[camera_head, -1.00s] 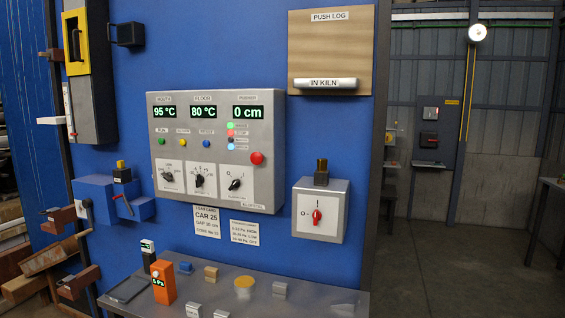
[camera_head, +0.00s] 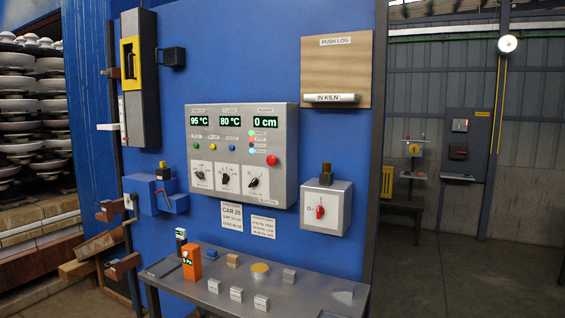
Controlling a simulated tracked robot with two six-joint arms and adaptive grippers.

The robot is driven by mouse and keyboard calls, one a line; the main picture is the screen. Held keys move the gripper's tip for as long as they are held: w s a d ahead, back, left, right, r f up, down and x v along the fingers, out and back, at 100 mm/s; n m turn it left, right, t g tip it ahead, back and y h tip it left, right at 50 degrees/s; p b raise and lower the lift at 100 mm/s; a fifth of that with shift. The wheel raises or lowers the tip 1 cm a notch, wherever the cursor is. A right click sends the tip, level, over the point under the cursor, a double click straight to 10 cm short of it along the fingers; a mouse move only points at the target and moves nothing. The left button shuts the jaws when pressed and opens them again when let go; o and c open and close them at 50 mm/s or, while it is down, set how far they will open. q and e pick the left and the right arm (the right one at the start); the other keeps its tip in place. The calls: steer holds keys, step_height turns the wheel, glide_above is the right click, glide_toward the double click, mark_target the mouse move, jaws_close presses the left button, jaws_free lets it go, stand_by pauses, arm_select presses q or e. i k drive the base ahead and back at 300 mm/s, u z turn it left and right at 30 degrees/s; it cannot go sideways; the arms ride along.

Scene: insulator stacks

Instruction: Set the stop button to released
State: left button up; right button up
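A round red button (camera_head: 272,160), likely the stop button, sits on the right side of the grey control panel (camera_head: 290,125) on the blue wall. It stands out from the panel face. I cannot tell from this distance whether it is pressed in or released. Neither of my grippers shows in the head view.
A grey box with a red knob (camera_head: 320,211) sits right of the panel. Below is a metal shelf (camera_head: 205,293) with an orange meter (camera_head: 192,263) and several small blocks. Stacked insulators (camera_head: 18,110) stand at left. Floor (camera_head: 425,270) at right is open.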

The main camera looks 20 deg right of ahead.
mark_target(271, 160)
steer(key=i, duration=1)
steer(key=z, duration=0.05)
